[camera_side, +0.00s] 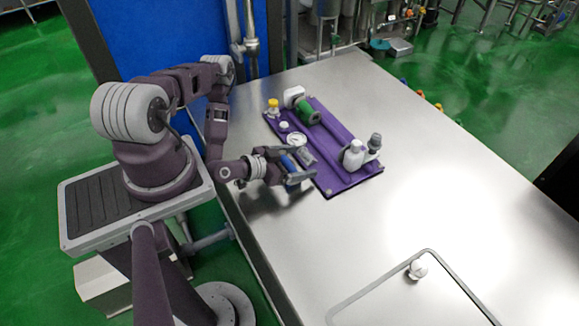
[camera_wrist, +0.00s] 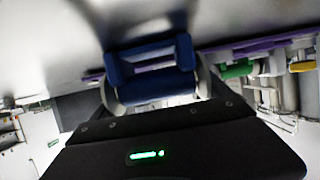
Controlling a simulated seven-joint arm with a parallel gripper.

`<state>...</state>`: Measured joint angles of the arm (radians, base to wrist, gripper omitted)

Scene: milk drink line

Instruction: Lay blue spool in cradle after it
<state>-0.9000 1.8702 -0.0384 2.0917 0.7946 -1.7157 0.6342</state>
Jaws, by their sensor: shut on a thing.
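My gripper (camera_side: 292,168) is shut on a blue spool (camera_side: 289,163) at the near left edge of a purple board (camera_side: 340,184). In the wrist view the blue spool (camera_wrist: 150,66) lies crosswise between my grey fingers, with dark blue flanges at its ends. It appears held above the metal table. A green spool (camera_side: 307,114) lies at the far end of the board, beside a white block (camera_side: 293,96). A long purple raised strip (camera_side: 331,131) runs from it toward a white bottle. I cannot clearly make out the cradle; it may be part of this strip.
The board also bears a white dial (camera_side: 297,139), a grey block (camera_side: 306,156), a yellow-capped bottle (camera_side: 273,106), the white bottle (camera_side: 353,156) and a grey-topped fitting (camera_side: 375,142).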

